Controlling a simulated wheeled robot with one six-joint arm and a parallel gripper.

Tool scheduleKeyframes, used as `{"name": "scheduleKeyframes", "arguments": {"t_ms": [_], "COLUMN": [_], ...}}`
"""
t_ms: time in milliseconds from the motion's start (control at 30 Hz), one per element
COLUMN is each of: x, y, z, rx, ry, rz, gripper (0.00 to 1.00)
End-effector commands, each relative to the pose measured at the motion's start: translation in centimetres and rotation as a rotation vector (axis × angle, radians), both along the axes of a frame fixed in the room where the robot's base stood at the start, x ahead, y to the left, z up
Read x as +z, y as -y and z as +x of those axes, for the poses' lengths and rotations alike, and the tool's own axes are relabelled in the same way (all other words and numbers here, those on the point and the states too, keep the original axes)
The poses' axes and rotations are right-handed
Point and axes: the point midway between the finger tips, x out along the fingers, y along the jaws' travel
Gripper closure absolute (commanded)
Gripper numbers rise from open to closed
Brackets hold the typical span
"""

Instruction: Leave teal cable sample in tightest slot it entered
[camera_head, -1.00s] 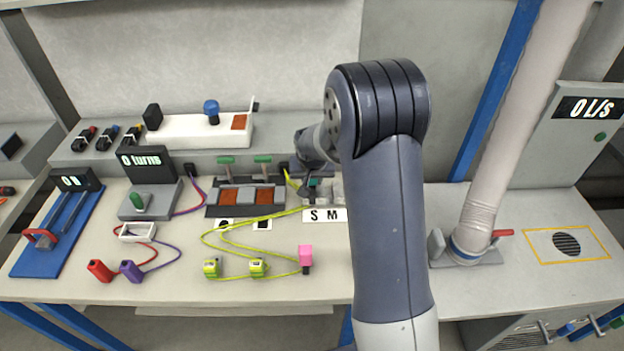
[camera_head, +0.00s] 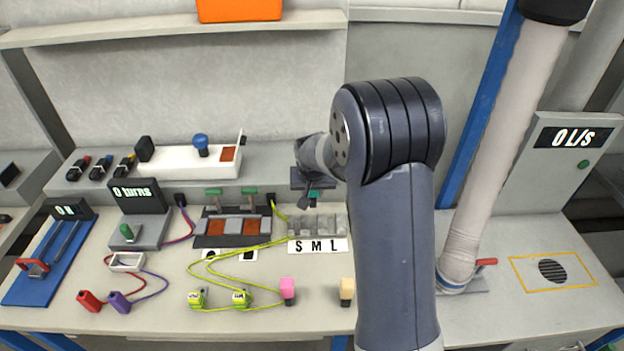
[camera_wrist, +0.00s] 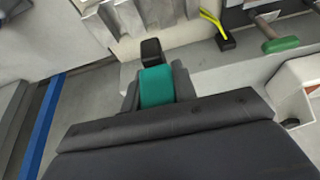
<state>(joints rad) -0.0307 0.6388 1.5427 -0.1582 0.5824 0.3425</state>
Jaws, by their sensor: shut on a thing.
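The teal cable sample (camera_wrist: 156,87) is held between the two fingers of my gripper (camera_wrist: 158,92), with a black end (camera_wrist: 151,50) sticking out past them. In the head view my gripper (camera_head: 312,192) is shut on the teal sample (camera_head: 314,195), just above and behind the grey slot block (camera_head: 318,224). The sample looks clear of the block. A label strip reading S M L (camera_head: 318,245) lies along the block's front. The slot block (camera_wrist: 140,17) also shows at the top of the wrist view, beyond the sample's black end.
A pink-topped piece (camera_head: 287,289) and a tan-topped piece (camera_head: 347,289) stand near the table front. Yellow-green cables (camera_head: 235,270) lie left of the block, beside a switch panel (camera_head: 238,232). A ribbed hose (camera_head: 475,190) rises at the right.

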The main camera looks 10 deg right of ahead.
Motion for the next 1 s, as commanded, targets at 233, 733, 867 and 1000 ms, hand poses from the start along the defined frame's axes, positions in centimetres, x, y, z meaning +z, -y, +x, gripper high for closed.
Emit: {"name": "scheduleKeyframes", "arguments": {"t_ms": [233,733,867,1000], "x": [-0.3,-1.3,-2.5,-4.0], "y": [0.0,0.0,0.0,0.0], "z": [-0.1,-0.1,-0.1,-0.1], "rx": [0.0,0.0,0.0,0.0], "ry": [0.001,0.0,0.0,0.0], "rz": [0.001,0.001,0.001,0.001], "gripper": [0.99,0.99,0.99,0.99]}}
